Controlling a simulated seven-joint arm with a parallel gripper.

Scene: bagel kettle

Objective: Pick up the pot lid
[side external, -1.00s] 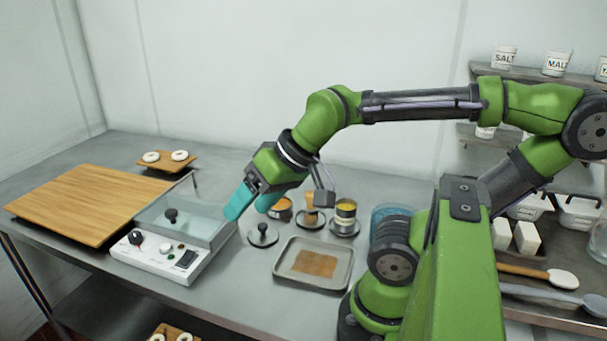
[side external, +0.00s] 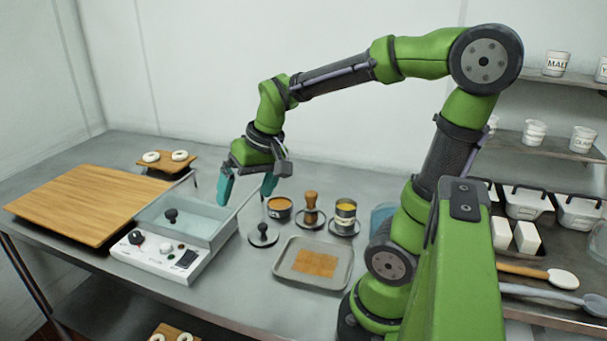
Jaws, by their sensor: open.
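A small round grey lid-like disc (side external: 263,238) with a black knob lies flat on the steel counter, just right of the kettle. The kettle (side external: 208,243) is a rectangular white unit with a clear top part and a control panel. Another black knob (side external: 171,215) stands at the kettle's top; I cannot tell whether it sits on a lid there. My gripper (side external: 246,194) has teal fingers, pointing down and spread apart with nothing between them. It is above the counter between the kettle's right side and the small cans, apart from the round disc.
A metal tray (side external: 335,282) with a brown square sheet lies right of the disc. An orange-filled tin (side external: 279,209), a wooden-handled tool (side external: 311,206) and a yellow-topped can (side external: 345,215) stand behind it. A wooden board (side external: 90,200) and bagels on a small board (side external: 166,165) are left.

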